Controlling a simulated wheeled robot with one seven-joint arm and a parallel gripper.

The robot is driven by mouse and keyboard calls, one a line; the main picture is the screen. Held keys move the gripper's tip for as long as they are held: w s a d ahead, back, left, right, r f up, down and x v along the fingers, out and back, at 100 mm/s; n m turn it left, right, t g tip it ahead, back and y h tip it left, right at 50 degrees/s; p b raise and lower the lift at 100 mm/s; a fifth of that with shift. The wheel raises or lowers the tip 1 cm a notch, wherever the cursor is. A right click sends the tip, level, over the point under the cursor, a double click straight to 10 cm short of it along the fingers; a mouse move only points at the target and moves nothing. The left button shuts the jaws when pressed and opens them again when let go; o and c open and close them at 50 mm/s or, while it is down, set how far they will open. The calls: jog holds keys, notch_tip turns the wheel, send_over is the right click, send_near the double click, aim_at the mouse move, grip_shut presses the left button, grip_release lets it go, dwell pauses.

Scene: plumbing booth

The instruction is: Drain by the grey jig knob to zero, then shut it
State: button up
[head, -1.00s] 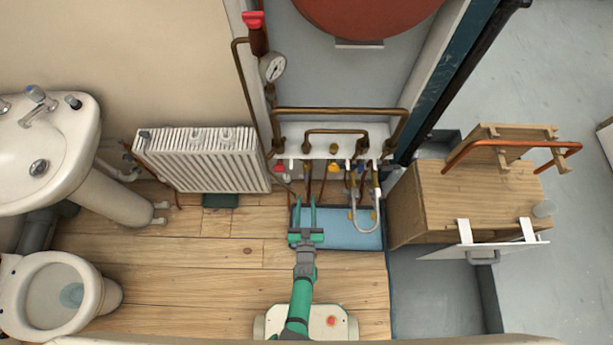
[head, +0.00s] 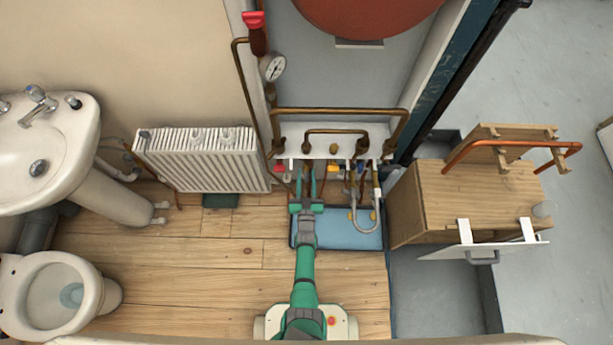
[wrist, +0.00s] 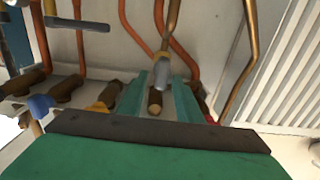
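My gripper (head: 306,175) is reaching in at the pipework under the white manifold board (head: 292,140). Its two green fingers are apart. In the wrist view a grey knob-like piece (wrist: 158,75) on a brass-coloured pipe shows between the fingertips (wrist: 160,95), with a gap on each side. In the head view my gripper hides this piece. The round pressure gauge (head: 273,67) with a white dial hangs on the wall at upper left of the board; its reading is too small to tell.
A blue tray (head: 338,241) lies below the pipes, with a grey looped hose (head: 372,226) over it. A radiator (head: 205,160) stands left and a wooden bench (head: 480,195) right. In the wrist view, yellow (wrist: 108,95) and blue (wrist: 40,103) knobs are beside the fingers.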

grip_shut()
jog(key=shift+d+m, duration=0.1)
jog(key=shift+m, duration=0.3)
jog(key=m, duration=0.2)
jog(key=shift+d+m, duration=0.2)
jog(key=shift+m, duration=0.2)
jog(key=m, duration=0.3)
jog(key=shift+d+f+m, duration=0.2)
jog(key=shift+d+m, duration=0.1)
jog(key=shift+d+f+m, duration=0.1)
jog(key=shift+f+m, duration=0.2)
jog(key=shift+m, duration=1.45)
jog(key=shift+d+f+m, duration=0.1)
jog(key=shift+f+m, duration=0.2)
jog(key=shift+m, duration=1.5)
jog(key=shift+d+f+m, duration=0.1)
jog(key=shift+f+m, duration=0.2)
jog(key=shift+m, duration=1.45)
